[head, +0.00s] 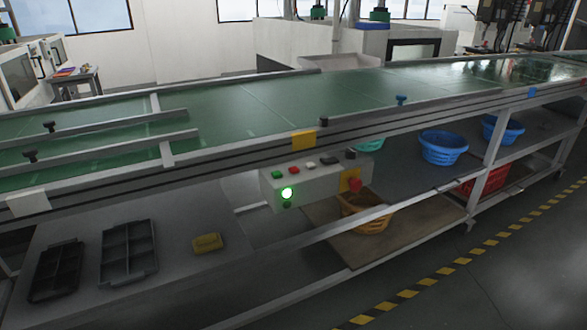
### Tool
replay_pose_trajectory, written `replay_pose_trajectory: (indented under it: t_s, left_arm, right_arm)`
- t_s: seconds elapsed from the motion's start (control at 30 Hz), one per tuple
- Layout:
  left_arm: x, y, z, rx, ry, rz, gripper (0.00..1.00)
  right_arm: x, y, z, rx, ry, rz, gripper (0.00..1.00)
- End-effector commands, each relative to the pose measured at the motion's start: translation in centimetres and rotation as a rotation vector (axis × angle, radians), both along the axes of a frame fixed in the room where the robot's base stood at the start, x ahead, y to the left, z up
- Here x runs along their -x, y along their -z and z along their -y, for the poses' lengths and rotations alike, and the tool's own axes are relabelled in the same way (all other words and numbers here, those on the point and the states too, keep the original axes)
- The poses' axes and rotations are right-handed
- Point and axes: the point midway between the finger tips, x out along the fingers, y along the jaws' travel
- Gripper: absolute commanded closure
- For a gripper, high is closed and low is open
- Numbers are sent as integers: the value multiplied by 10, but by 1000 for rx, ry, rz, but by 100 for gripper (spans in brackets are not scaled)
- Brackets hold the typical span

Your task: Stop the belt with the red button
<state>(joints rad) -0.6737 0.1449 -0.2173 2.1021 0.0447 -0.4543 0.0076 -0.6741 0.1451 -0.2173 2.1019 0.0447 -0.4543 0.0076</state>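A light grey control box (318,187) hangs under the near edge of the green conveyor belt (270,105). A small red button (294,171) sits on its top, between a green button (277,174) and a white one (310,165). A larger red mushroom-shaped button (354,184) stands out from a yellow plate on the box's right front. Neither of my grippers is in view. One frame cannot show whether the belt is moving.
A metal rail (330,230) runs in front. The floor at right is clear beyond yellow-black tape (445,273).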

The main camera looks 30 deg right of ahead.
Motion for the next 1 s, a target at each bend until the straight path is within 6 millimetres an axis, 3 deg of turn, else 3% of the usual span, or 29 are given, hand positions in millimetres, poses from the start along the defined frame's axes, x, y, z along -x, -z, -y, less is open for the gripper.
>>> replay_pose_trajectory:
  t_s: [0.03,0.13,1.0]
  left_arm:
    - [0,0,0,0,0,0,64]
    - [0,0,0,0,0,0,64]
    - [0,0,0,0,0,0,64]
  right_arm:
    - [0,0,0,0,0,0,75]
    - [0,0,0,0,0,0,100]
    - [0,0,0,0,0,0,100]
